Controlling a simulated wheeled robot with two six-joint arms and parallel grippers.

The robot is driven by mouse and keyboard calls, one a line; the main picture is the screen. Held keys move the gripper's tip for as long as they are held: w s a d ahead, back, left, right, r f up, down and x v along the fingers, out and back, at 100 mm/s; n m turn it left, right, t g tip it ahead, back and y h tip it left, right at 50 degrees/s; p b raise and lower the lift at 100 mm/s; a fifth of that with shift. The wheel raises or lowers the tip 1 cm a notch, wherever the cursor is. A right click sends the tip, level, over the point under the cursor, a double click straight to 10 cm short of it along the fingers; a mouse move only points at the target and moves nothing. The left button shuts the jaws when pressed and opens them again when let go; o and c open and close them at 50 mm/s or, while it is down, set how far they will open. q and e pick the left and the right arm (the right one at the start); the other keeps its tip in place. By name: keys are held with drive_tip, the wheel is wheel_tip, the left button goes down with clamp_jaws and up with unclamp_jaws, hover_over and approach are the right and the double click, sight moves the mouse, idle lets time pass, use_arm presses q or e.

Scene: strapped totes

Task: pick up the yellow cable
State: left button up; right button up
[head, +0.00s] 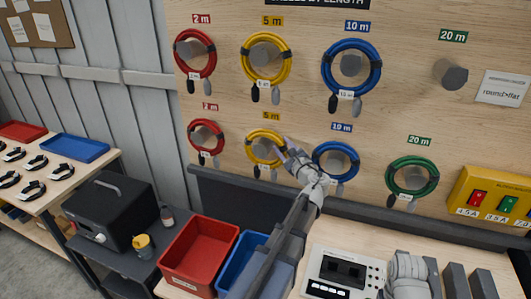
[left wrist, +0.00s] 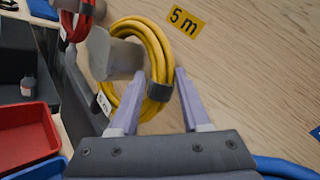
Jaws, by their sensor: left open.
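Two coiled yellow cables hang on grey pegs on the wooden board: an upper yellow cable (head: 286,70) and a lower yellow cable (head: 250,155), each under a yellow "5 m" label. My left gripper (head: 284,146) is at the right side of the lower one, open. In the left wrist view, its two pale fingers (left wrist: 159,74) stand on either side of the lower cable's coil (left wrist: 160,48), near the dark strap (left wrist: 160,91) that binds it. The cable still hangs around its peg (left wrist: 112,57). I cannot tell whether the fingers touch it.
Red cables (head: 206,67) hang left of the yellow ones and blue cables (head: 374,77) hang right. A green cable (head: 391,176) hangs farther right. Below stand a red tote (head: 188,280), a blue tote (head: 236,262) and a black box (head: 120,212). A dark rail runs under the board.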

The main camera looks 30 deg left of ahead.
use_arm(q)
clamp_jaws()
idle(0.3)
idle(1.1)
